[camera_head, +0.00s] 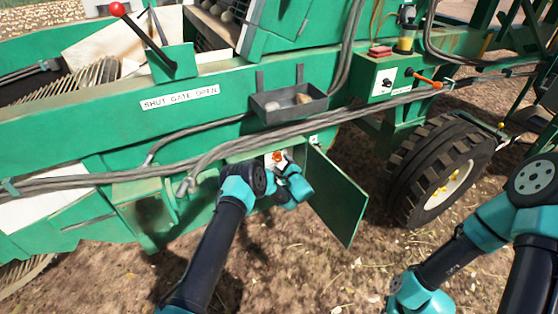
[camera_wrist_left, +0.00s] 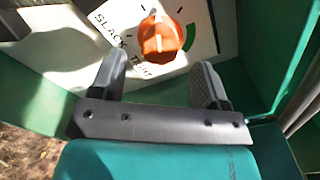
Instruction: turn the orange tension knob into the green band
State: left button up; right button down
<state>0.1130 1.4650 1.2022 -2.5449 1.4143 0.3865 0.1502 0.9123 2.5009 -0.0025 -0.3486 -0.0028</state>
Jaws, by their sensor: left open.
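The orange tension knob (camera_wrist_left: 160,38) sits on a white dial plate marked SLACK and TIGHT, inside an open green box. Its raised ridge runs roughly up and down in the left wrist view. A green band (camera_wrist_left: 191,32) shows on the plate to the right of the knob. My left gripper (camera_wrist_left: 161,62) is open, its two fingers short of the knob and to either side of it, with nothing between them. In the head view the knob (camera_head: 277,156) shows small just beyond my left wrist, and the fingers are mostly hidden. My right gripper is out of view.
The box's green door (camera_head: 337,195) hangs open on the right, close to my left gripper. Grey hoses (camera_head: 225,150) cross above the box. A grey tray (camera_head: 289,107) is higher up. A tyre (camera_head: 440,170) stands to the right; bare ground lies below.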

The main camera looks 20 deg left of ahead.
aim_at(279, 159)
pick_arm(q)
jog(key=shift+x, duration=2.05)
jog(key=shift+c, duration=0.5)
jog(key=c, duration=0.8)
jog(key=shift+c, duration=0.2)
